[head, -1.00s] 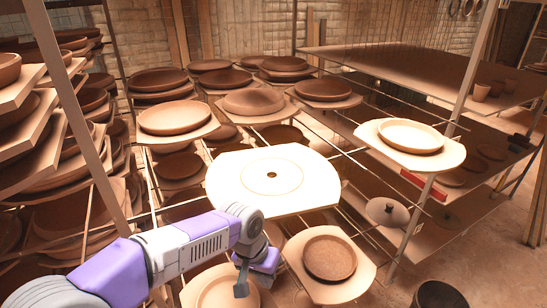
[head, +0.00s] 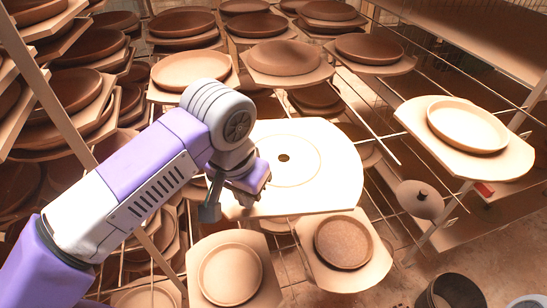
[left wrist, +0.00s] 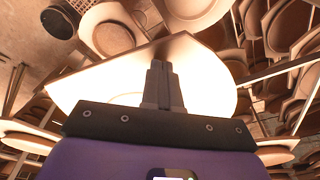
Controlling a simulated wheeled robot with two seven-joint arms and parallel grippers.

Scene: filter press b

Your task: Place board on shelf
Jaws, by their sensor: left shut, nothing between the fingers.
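The white board (head: 325,175) is a pale slab with cut-off corners, a drawn circle and a small dark hole. It lies about flat on the thin rails of the open shelf rack (head: 388,147), with its left part hidden behind my left arm. My left gripper (head: 246,198) is at the board's near left edge, shut and empty. The board (left wrist: 85,87) also shows bright in the left wrist view, behind the closed fingers (left wrist: 160,72). I cannot tell whether the fingers touch it. My right gripper is not in view.
Boards with brown plates fill the rack behind and at the left. A board with a pale dish (head: 467,124) sits at the right. Two boards with plates (head: 343,243) (head: 230,273) lie lower in front. A dark bucket (head: 450,291) stands on the floor.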

